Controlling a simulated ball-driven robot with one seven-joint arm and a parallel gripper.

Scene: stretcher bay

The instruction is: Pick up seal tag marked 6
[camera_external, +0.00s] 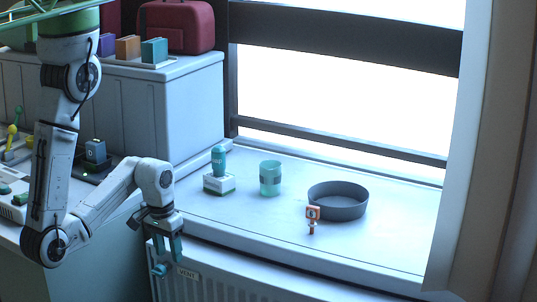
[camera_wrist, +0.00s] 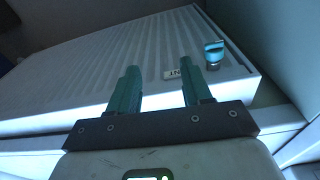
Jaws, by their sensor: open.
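A small orange-red tag (camera_external: 312,213) with a pale mark on its face stands on the white window sill, in front of the dark round tray. The mark is too small to read for sure. My gripper (camera_external: 168,250) is open and empty, pointing down beside the sill's left front edge, above the radiator. It is well to the left of the tag and apart from it. In the wrist view the two teal fingers (camera_wrist: 160,75) are spread with nothing between them, and the tag does not show.
The dark round tray (camera_external: 338,207), a teal cup (camera_external: 270,178) and a teal bottle (camera_external: 219,162) on a white block stand on the sill. A radiator (camera_wrist: 90,75) with a teal knob (camera_wrist: 213,50) and a label (camera_wrist: 172,73) lies below my gripper.

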